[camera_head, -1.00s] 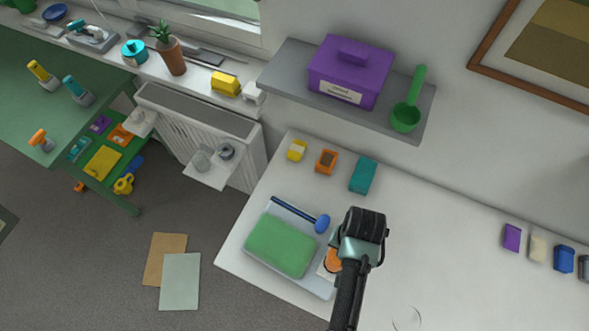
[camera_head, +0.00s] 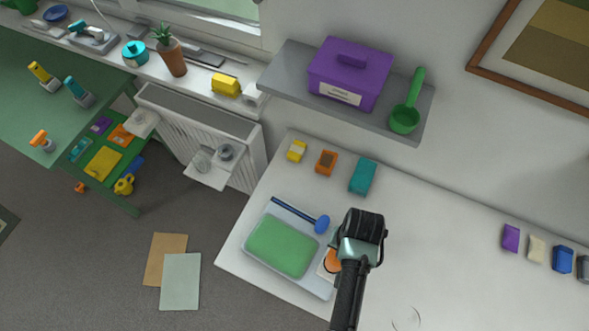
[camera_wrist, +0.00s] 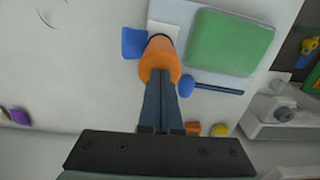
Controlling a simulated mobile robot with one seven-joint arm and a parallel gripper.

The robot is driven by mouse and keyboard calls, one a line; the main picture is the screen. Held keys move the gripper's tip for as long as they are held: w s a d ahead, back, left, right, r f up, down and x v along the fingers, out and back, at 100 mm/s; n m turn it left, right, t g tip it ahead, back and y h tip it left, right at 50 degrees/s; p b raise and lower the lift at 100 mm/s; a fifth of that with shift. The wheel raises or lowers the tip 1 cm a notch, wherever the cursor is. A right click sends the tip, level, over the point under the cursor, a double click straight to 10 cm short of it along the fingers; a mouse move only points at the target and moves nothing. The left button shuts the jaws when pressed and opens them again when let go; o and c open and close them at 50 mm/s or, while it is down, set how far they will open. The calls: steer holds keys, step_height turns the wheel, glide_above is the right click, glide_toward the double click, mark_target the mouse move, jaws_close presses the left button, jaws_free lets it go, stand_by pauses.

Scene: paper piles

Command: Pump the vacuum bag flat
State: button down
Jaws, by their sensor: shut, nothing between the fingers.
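The vacuum bag is a green slab (camera_head: 283,246) lying on a pale blue-grey tray (camera_head: 318,287) at the left end of the white table. It also shows in the wrist view (camera_wrist: 231,43). Beside it, the orange pump part (camera_head: 332,261) is mostly hidden by my arm in the head view. In the wrist view the orange pump (camera_wrist: 160,58) stands just beyond my fingers. My gripper (camera_wrist: 160,86) is shut and empty, its fingertips overlapping the orange part; I cannot tell whether they touch.
A blue rod with a rounded head (camera_head: 321,224) lies along the tray's far side. Yellow (camera_head: 297,151), orange (camera_head: 326,162) and teal (camera_head: 363,176) blocks stand farther back. A shelf (camera_head: 289,68) overhangs the table's back. The table's middle right is clear.

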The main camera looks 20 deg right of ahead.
steer(key=shift+r+p, duration=1.4)
steer(key=shift+r, duration=0.15)
step_height(320, 180, up, 6)
steer(key=p, duration=0.6)
